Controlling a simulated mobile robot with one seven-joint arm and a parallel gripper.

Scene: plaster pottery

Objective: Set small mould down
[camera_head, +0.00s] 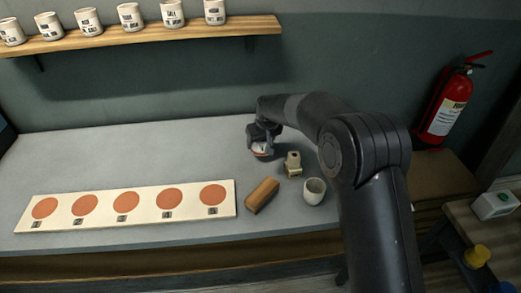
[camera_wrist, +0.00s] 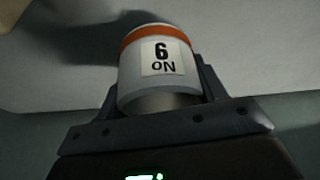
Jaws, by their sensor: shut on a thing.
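My gripper (camera_head: 262,141) is over the back part of the grey table, left of the small objects there. It is shut on the small mould (camera_head: 262,151), a white cylinder with an orange band. In the wrist view the small mould (camera_wrist: 158,72) sits between both fingers, with a label that reads "6 ON". A shadow lies on the pale surface beside it. I cannot tell whether its base touches the table. A cream board (camera_head: 130,225) with a row of several orange discs and small number labels lies along the table's front left.
A brown block (camera_head: 262,195), a beige fitting (camera_head: 293,164) and a whitish cup (camera_head: 314,191) stand right of the board. A wall shelf (camera_head: 150,36) holds several labelled white pots. A red fire extinguisher (camera_head: 445,108) hangs at right. The table behind the board is clear.

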